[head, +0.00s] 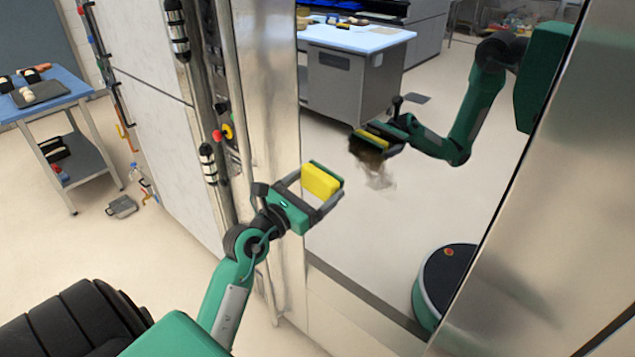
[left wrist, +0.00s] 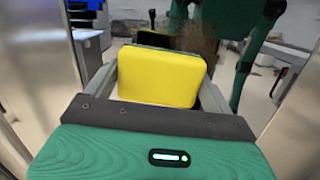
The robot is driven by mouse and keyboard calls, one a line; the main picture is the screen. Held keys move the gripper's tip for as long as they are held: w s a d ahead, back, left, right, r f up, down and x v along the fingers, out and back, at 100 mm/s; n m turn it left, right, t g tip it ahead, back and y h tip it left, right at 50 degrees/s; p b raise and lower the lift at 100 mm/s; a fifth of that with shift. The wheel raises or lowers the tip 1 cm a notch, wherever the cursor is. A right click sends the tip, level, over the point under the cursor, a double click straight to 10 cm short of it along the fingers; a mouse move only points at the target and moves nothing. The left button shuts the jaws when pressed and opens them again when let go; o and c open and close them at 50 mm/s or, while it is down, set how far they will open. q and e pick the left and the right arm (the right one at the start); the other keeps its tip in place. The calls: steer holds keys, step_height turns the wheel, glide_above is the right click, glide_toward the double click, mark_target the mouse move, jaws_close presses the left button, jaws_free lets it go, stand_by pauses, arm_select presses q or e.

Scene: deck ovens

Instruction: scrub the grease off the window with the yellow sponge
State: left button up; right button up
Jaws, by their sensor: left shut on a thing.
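The yellow sponge (head: 320,181), with a dark green scouring side, is in my left gripper (head: 322,190), which is shut on it. In the left wrist view the sponge (left wrist: 161,77) sits between the two fingers. The window (head: 335,215) is a shiny upright pane that mirrors my arm and sponge. A brown grease patch (head: 367,154) with a paler smear below it shows on the pane, up and right of the sponge. The grease (left wrist: 197,38) also shows beyond the sponge in the left wrist view. Whether the sponge touches the glass is unclear. My right gripper is out of view.
Steel framing (head: 265,100) borders the pane on the left, and a wide steel panel (head: 560,200) stands at right. Knobs and fittings (head: 227,131) line the oven edge. A blue-topped cart (head: 60,95) stands far left.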

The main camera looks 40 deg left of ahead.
mark_target(345, 160)
arm_select(q)
steer(key=shift+s+a, duration=0.15)
steer(key=shift+a, duration=0.25)
steer(key=shift+w+y, duration=0.3)
steer(key=shift+w, duration=0.2)
steer(key=w, duration=0.2)
steer(key=shift+w+d, duration=0.1)
steer(key=shift+w, duration=0.25)
steer(key=shift+w+d, duration=0.15)
steer(key=shift+w, duration=1)
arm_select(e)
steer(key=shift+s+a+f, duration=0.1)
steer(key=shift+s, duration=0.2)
arm_select(q)
steer(key=shift+w+d, duration=0.1)
steer(key=shift+w, duration=0.8)
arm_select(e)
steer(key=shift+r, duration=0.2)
arm_select(q)
steer(key=shift+d, duration=0.1)
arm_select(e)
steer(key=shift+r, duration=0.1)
